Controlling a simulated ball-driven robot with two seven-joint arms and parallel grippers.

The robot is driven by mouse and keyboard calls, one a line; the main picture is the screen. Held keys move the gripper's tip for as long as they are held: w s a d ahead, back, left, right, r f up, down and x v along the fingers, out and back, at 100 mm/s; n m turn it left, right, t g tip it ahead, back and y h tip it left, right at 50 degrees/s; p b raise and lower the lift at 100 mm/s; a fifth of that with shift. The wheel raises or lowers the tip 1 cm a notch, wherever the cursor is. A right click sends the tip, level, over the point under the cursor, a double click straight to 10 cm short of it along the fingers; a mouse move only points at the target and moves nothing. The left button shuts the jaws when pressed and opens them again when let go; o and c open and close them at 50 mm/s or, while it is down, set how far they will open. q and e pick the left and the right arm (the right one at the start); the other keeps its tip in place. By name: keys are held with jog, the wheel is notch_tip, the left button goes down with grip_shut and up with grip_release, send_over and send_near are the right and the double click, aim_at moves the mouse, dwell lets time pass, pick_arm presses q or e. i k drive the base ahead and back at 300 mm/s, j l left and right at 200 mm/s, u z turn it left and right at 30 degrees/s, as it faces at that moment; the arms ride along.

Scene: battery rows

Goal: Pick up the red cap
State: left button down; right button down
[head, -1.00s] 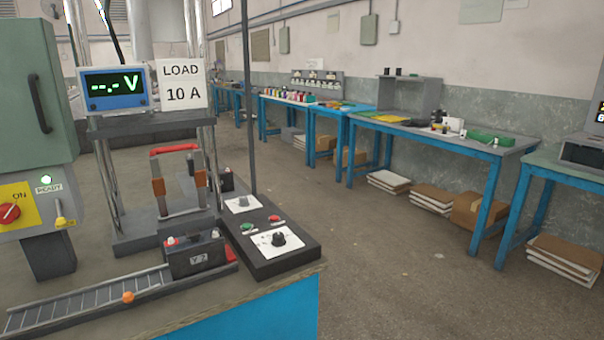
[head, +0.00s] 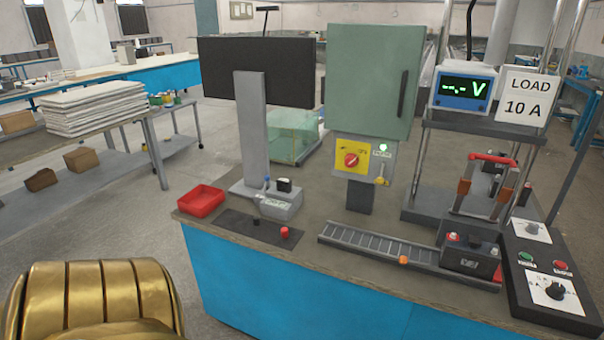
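A small red cap (head: 285,232) stands on a dark mat (head: 238,228) near the front left edge of the bench, in the head view. A small black cap (head: 256,221) is on the same mat, to its left. Neither of my grippers shows in the head view, so I cannot see their state.
A red tray (head: 201,201) sits at the bench's left corner. A roller track (head: 375,245) leads right to a black battery (head: 470,254). A monitor (head: 252,72) and green cabinet (head: 372,82) rise behind.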

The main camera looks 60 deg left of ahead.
aim_at(284, 232)
jog(key=u, duration=1.85)
